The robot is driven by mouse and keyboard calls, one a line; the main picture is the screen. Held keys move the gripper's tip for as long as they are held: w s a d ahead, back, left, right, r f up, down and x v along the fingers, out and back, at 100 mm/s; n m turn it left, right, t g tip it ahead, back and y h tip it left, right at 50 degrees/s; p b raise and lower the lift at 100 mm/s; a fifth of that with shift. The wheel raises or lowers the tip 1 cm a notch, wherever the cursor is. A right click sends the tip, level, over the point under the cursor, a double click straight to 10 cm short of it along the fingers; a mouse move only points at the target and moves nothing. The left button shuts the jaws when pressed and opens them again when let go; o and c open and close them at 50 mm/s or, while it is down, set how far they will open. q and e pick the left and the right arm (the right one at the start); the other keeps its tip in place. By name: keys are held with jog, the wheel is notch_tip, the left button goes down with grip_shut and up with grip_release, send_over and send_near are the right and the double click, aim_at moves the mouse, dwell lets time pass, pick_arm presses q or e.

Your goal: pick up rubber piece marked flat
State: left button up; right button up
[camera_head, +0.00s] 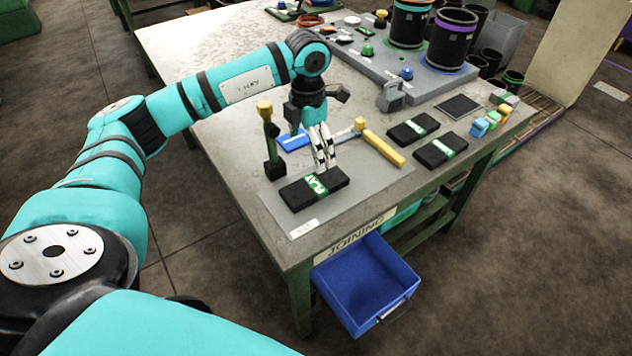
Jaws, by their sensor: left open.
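The rubber piece marked flat (299,194) is a black slab with a green and white label, lying on a grey mat near the table's front left edge. My left gripper (327,165) points down just behind and above its right part, with its fingers apart. I cannot tell if the fingertips touch the piece. Two similar black slabs with green labels, one at the back (412,130) and one nearer (440,149), lie to the right. My right gripper does not show.
A yellow-handled hammer (383,148) lies right of my gripper, and a dark upright tool with a yellow top (272,150) stands left. An open blue drawer (365,284) juts out below the table edge. Black cylinders (450,40) stand at the back right.

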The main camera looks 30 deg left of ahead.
aim_at(315, 183)
pick_arm(q)
notch_tip(315, 183, down, 4)
jog(key=shift+w+p, duration=0.1)
jog(key=shift+p, duration=0.2)
notch_tip(315, 183, down, 4)
jog(key=shift+w+d+r, duration=0.1)
jog(key=shift+r, duration=0.1)
jog(key=shift+w+d+f+p, duration=0.1)
jog(key=shift+f+p, duration=0.25)
jog(key=shift+p, duration=0.1)
jog(key=f, duration=0.1)
jog(key=f+p, duration=0.1)
jog(key=f, duration=0.1)
jog(key=shift+w+d+f, duration=0.15)
jog(key=shift+w+f, duration=0.15)
jog(key=shift+w, duration=0.1)
jog(key=shift+f, duration=0.4)
jog(key=c, duration=1.5)
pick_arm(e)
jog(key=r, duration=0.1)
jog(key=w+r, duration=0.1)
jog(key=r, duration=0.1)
pick_arm(q)
jog(key=shift+r, duration=0.15)
